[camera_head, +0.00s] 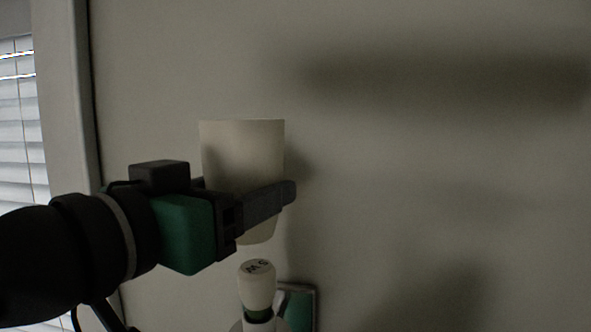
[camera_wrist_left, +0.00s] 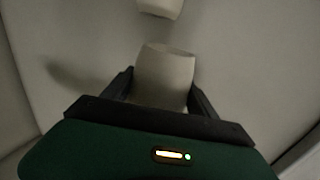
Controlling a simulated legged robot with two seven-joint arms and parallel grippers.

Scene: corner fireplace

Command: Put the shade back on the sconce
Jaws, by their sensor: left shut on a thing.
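The cream, tapered shade (camera_head: 242,148) is held with its wider end up in my left gripper (camera_head: 276,193). One dark finger crosses its front; the other finger is mostly hidden behind it. In the left wrist view the shade (camera_wrist_left: 165,72) sits between both fingers. The sconce (camera_head: 258,314) is at the bottom of the head view, with a pale bulb (camera_head: 257,284) pointing up and a green band below it. The shade hangs above the bulb, with a small gap between them in the picture. The sconce's lower part is cut off. My right gripper is not in view.
A plain grey wall (camera_head: 430,170) fills the background, with dark shadows on it. A window with white blinds (camera_head: 20,140) is at the far left. A small green-and-grey panel (camera_head: 298,303) is beside the sconce. The right side is clear.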

